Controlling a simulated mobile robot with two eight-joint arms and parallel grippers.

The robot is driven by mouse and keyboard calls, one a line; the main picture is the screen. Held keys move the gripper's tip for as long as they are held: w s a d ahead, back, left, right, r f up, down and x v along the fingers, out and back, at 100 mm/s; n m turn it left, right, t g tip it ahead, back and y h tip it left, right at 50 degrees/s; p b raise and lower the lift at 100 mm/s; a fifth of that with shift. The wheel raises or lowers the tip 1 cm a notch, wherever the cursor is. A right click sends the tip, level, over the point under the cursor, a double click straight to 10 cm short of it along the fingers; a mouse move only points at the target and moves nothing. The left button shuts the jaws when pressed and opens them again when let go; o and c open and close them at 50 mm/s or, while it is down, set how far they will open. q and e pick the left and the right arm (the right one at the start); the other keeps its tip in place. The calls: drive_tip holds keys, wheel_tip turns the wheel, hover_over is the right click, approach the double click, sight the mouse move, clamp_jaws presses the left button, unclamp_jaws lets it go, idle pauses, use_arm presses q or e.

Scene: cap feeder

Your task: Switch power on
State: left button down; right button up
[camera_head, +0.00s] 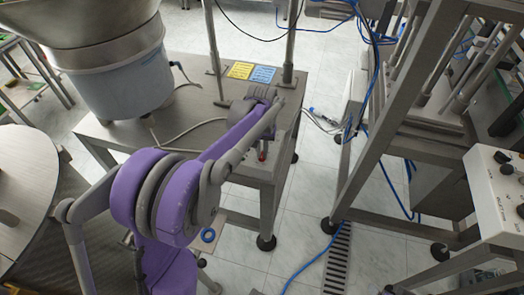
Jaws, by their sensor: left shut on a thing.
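My left arm reaches up from the bottom left to the front side of the metal feeder table (205,95). A small red switch (262,155) shows below my forearm at the table's front side. My left gripper (263,149) is at this red part and shut on it. The forearm hides most of the fingers and much of the switch, so its position cannot be read. My right gripper is not in view.
A large feeder bowl (115,75) stands on the table at the left. Yellow and blue labels (252,72) lie on the tabletop. A metal frame (385,125) stands to the right, with a white control box (497,195) with black knobs. Blue cables run across the floor.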

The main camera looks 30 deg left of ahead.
sight(262, 155)
use_arm(q)
drive_tip(key=m, duration=0.3)
drive_tip(key=shift+m, duration=2.1)
drive_tip(key=c, duration=0.9)
unclamp_jaws()
wheel_tip(262, 155, up, 11)
drive_tip(key=shift+f+p, duration=0.1)
drive_tip(key=shift+p, duration=0.55)
drive_tip(key=shift+s+d, duration=0.1)
